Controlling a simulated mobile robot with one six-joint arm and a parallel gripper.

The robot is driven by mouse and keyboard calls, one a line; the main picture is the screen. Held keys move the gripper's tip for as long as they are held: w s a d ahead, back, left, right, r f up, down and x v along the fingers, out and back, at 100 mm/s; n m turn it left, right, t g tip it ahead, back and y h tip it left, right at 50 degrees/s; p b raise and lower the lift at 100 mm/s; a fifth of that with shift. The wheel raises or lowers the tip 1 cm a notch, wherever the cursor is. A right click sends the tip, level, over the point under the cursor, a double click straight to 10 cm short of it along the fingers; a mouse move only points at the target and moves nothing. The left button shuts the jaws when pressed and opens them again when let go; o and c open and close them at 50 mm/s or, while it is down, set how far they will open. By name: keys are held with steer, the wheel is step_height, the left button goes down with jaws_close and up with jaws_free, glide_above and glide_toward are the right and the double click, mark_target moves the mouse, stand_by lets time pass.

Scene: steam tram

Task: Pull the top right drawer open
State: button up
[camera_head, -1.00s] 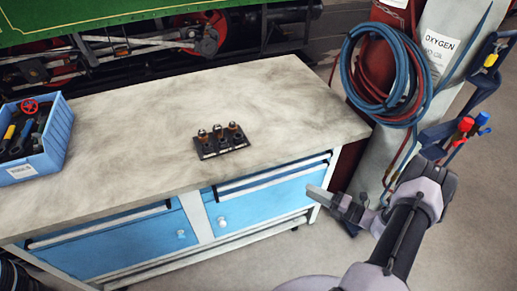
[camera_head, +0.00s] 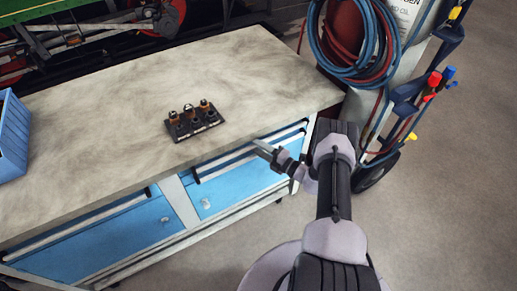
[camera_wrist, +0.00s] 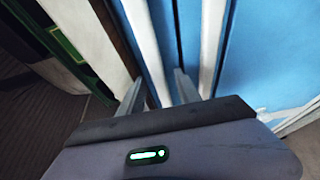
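The top right drawer (camera_head: 229,161) is a narrow blue front under the worktop's right half, with a long pale bar along it; it looks shut. My gripper (camera_head: 261,147) is at the drawer front, right of its middle, below the worktop edge. In the wrist view my gripper (camera_wrist: 158,88) is open, its two fingers apart. A pale rail (camera_wrist: 141,40) runs between the fingers, and blue drawer front lies beside it. I cannot tell whether the fingers touch the rail. A second pale rail (camera_wrist: 212,45) lies to the right of the fingers.
The worktop (camera_head: 110,115) carries a dark tool holder (camera_head: 195,124) near its front edge and a blue bin (camera_head: 12,140) at left. A gas-cylinder cart with hoses (camera_head: 350,50) stands close at right. Floor in front is clear.

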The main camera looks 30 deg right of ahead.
steer(key=shift+w+a, duration=0.1)
steer(key=shift+w, duration=0.05)
jaws_close()
stand_by(1.4)
